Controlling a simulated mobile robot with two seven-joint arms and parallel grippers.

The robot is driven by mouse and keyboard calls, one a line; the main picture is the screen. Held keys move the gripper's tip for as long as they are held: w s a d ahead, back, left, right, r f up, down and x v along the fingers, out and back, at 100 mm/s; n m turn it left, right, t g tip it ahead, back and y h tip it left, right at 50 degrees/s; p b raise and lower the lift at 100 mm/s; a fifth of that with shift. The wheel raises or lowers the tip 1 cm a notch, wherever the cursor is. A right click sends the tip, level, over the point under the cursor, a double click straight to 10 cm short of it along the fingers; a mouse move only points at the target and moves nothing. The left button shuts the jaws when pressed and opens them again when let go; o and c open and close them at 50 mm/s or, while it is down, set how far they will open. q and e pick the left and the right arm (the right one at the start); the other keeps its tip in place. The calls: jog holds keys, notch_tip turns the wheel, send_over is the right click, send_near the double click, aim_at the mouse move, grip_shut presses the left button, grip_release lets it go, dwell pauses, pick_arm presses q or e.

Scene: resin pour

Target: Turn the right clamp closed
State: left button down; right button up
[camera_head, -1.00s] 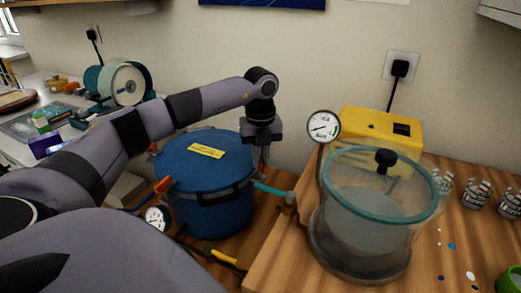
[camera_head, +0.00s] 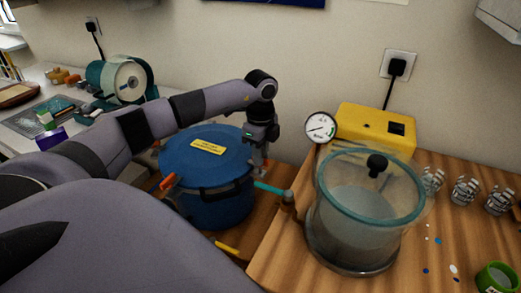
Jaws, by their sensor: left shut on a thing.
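The blue pressure pot (camera_head: 208,165) with a yellow label on its lid (camera_head: 208,146) stands left of centre. Its left clamp (camera_head: 167,182) is orange and sticks out at the left side of the rim. My left gripper (camera_head: 261,168) points down at the right side of the pot's rim and is shut on the right clamp. That clamp is mostly hidden by the fingers, so its angle cannot be told. My right gripper is not in view.
A teal hose (camera_head: 270,188) runs from the pot toward the clear vacuum chamber (camera_head: 362,220) on the wooden bench at right. A gauge (camera_head: 320,127) and yellow pump (camera_head: 378,128) stand behind it. My left arm covers the lower left.

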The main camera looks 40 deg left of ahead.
pick_arm(q)
jog(key=shift+a+r+n, duration=0.1)
jog(key=shift+a+n, duration=0.05)
jog(key=shift+n, duration=0.55)
jog(key=c, duration=1.2)
grip_release()
jog(key=shift+o, duration=0.2)
jog(key=shift+r+b, duration=0.35)
jog(key=shift+r, duration=3.2)
